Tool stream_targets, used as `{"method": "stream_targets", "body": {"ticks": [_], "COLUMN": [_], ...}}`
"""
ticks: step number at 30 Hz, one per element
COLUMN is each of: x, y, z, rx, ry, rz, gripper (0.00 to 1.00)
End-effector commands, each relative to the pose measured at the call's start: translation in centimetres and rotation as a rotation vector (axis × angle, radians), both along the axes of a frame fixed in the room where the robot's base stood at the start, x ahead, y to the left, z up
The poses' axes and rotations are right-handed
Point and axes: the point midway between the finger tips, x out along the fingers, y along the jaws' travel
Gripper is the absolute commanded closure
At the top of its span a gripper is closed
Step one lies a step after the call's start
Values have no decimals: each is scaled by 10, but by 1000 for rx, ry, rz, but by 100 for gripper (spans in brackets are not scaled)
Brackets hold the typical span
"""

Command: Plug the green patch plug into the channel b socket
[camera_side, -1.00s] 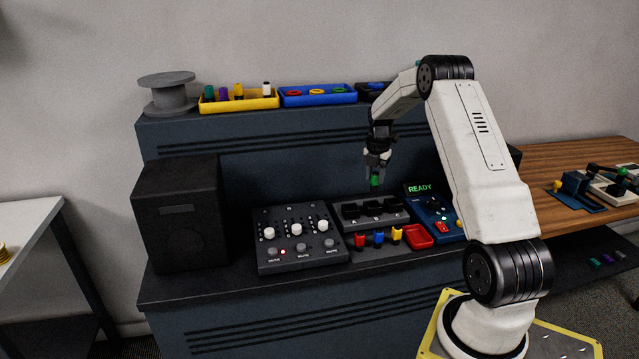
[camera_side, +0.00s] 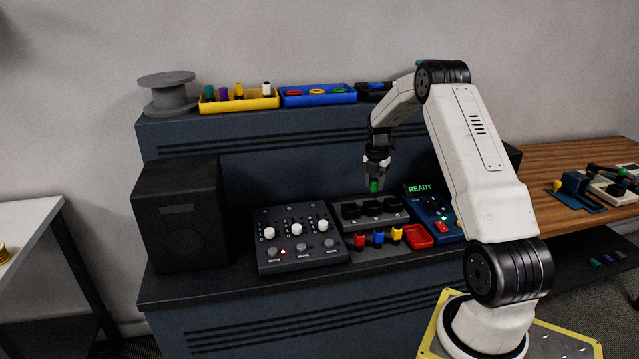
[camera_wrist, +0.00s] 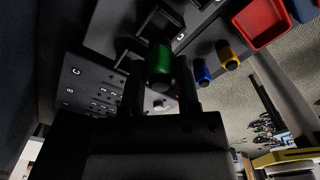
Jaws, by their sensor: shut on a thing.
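My gripper (camera_side: 376,183) is shut on the green patch plug (camera_side: 374,186) and holds it upright above the socket panel (camera_side: 345,222). In the wrist view the green plug (camera_wrist: 160,64) sits between the two dark fingers of my gripper (camera_wrist: 162,95). The panel carries black sockets with the letters A, B and C below them. The channel b socket (camera_side: 374,208) is the middle one, and the plug is just above it in the side view. A small gap seems to show there. In the wrist view the plug and fingers hide part of the panel.
Red, blue (camera_side: 379,238) and yellow (camera_side: 397,233) plugs stand in front of the panel, beside a red tray (camera_side: 418,237). A mixer (camera_side: 297,250) is at left and a blue device (camera_side: 436,213) reading READY at right. Shelf trays (camera_side: 240,104) stand behind.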

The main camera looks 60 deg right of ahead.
Motion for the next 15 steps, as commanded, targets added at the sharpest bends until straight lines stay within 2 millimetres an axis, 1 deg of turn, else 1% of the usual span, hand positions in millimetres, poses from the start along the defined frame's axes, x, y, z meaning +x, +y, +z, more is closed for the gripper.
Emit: {"method": "stream_targets", "body": {"ticks": [15], "x": [0], "y": [0], "z": [-8], "rx": [0], "ry": [0], "rz": [0], "gripper": [100]}}
